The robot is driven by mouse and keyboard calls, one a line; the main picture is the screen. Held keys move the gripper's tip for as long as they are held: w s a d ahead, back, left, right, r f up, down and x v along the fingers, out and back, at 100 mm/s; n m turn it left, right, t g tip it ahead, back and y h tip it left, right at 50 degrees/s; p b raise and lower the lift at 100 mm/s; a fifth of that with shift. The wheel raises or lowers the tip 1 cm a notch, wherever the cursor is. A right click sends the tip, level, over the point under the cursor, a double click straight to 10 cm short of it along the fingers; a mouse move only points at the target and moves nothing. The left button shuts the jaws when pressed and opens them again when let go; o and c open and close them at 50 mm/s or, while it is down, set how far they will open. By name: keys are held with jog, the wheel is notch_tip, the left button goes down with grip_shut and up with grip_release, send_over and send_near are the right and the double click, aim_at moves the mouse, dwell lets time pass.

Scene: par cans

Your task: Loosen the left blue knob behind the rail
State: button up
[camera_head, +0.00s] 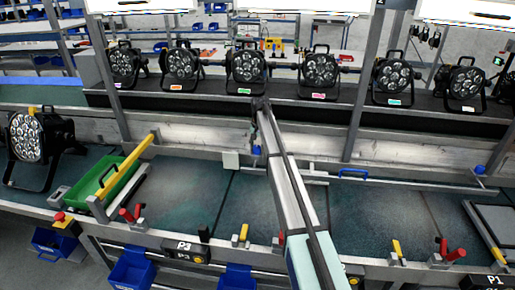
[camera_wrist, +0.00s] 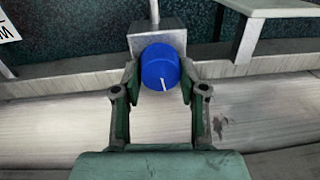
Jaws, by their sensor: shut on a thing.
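The left blue knob (camera_wrist: 160,66) is a round blue cap with a short white line near its lower edge in the wrist view. It sits in front of a grey metal block (camera_wrist: 157,30) by a pale rail (camera_wrist: 60,116). My gripper (camera_wrist: 159,74) is shut on the knob, with one green-and-grey finger at each side. In the head view my arm reaches to the rail near the middle, where the knob is largely hidden. A second blue knob (camera_head: 479,169) shows at the far right of the rail.
A blue handle (camera_head: 354,172) lies right of my arm. A green bin (camera_head: 118,188) with a yellow bar stands at the left. Several par cans line the shelf behind, and one par can (camera_head: 30,137) stands at front left. Dark belt sections between are clear.

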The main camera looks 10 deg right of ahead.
aim_at(257, 146)
jog(key=n, duration=0.5)
jog(key=shift+a+f+n+b, duration=0.1)
jog(key=shift+f+n+b, duration=0.05)
jog(key=shift+n+b, duration=0.2)
jog(key=n, duration=0.4)
jog(key=shift+s+n+g, duration=0.1)
jog(key=shift+n+g, duration=0.2)
jog(key=shift+n, duration=0.05)
jog(key=o, duration=1.1)
jog(key=shift+o, duration=0.2)
jog(key=shift+r, duration=0.2)
notch_tip(257, 146, up, 12)
jog(key=shift+w+d, duration=0.2)
jog(key=shift+w, duration=0.05)
jog(key=shift+f, duration=0.15)
